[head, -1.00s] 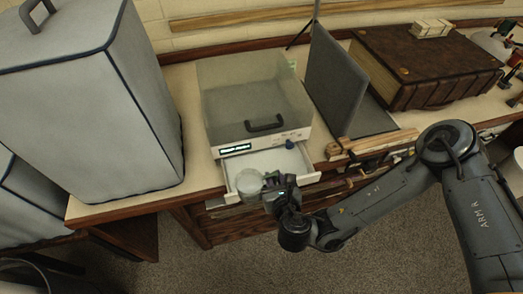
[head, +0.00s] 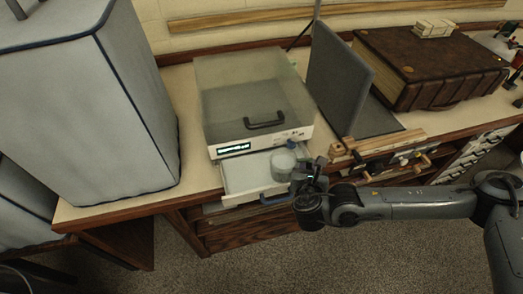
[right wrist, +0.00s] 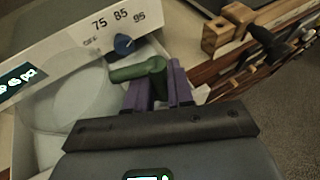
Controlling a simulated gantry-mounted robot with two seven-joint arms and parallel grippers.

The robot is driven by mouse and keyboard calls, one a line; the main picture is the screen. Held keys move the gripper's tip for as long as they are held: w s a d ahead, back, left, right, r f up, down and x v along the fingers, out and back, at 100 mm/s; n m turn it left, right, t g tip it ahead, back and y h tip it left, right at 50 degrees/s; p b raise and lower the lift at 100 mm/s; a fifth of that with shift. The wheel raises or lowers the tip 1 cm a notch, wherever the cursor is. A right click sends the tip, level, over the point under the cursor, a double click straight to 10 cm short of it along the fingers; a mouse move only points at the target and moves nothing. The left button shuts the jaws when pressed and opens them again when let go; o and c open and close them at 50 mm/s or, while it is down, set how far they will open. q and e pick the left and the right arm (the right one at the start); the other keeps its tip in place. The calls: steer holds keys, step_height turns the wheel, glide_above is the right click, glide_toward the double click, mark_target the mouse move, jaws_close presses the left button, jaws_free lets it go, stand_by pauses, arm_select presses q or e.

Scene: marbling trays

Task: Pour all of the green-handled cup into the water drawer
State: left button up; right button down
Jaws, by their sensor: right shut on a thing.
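The translucent cup (head: 283,163) is over the right part of the open white water drawer (head: 238,178), close to the front of the clear-lidded machine. My right gripper (head: 309,173) is to the right of the cup. In the right wrist view its purple fingers (right wrist: 158,92) are shut on the green handle (right wrist: 140,72), and the pale cup body (right wrist: 62,95) is left of them. The cup looks roughly upright in the head view. I cannot tell how much it holds. My left gripper is not in view.
The machine (head: 255,100) stands behind the drawer, with a blue knob (right wrist: 124,44) near the handle. A grey panel (head: 338,82) and wooden clamps (head: 375,146) are to the right. A large covered box (head: 90,110) stands at the left.

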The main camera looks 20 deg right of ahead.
steer(key=d, duration=0.1)
steer(key=d+m+h+b, duration=0.1)
steer(key=d, duration=0.1)
steer(key=shift+d+f+g, duration=0.1)
steer(key=shift+d+g, duration=0.15)
steer(key=shift+g, duration=0.05)
steer(key=shift+d, duration=0.8)
steer(key=shift+r+h, duration=0.3)
steer(key=shift+r, duration=0.1)
step_height(320, 180, up, 4)
steer(key=n+h+p, duration=0.2)
steer(key=n+p, duration=0.1)
steer(key=p, duration=0.1)
steer(key=shift+r, duration=0.2)
stand_by(0.5)
stand_by(0.5)
